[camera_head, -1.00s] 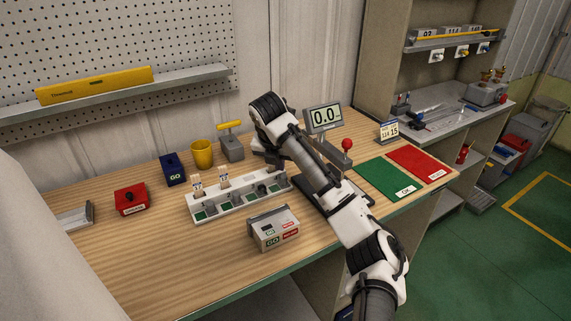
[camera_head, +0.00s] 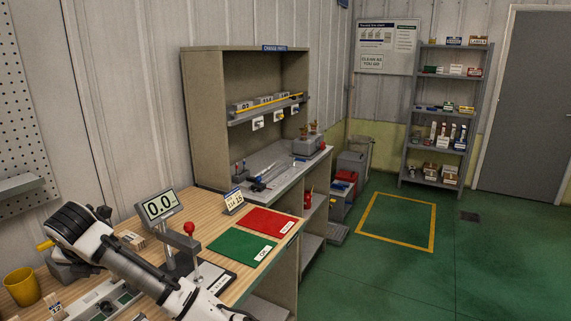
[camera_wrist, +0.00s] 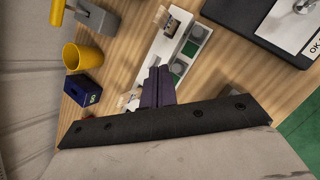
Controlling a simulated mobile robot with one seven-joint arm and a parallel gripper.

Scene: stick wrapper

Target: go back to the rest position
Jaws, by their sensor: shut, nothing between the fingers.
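My gripper (camera_wrist: 156,80) shows in the wrist view with its two dark fingers together and nothing between them. It is above the bench, over the white slotted rack (camera_wrist: 168,48). The fingers cannot be made out there. The rack (camera_head: 93,301) shows partly beside the arm at the lower left edge.
A yellow cup (camera_head: 22,287) and a blue box (camera_wrist: 84,89) stand near the rack. A display (camera_head: 160,206), a red-knobbed lever (camera_head: 189,228), a green mat (camera_head: 240,247) and a red mat (camera_head: 268,222) are right of my arm. Open green floor (camera_head: 370,285) lies beyond the bench.

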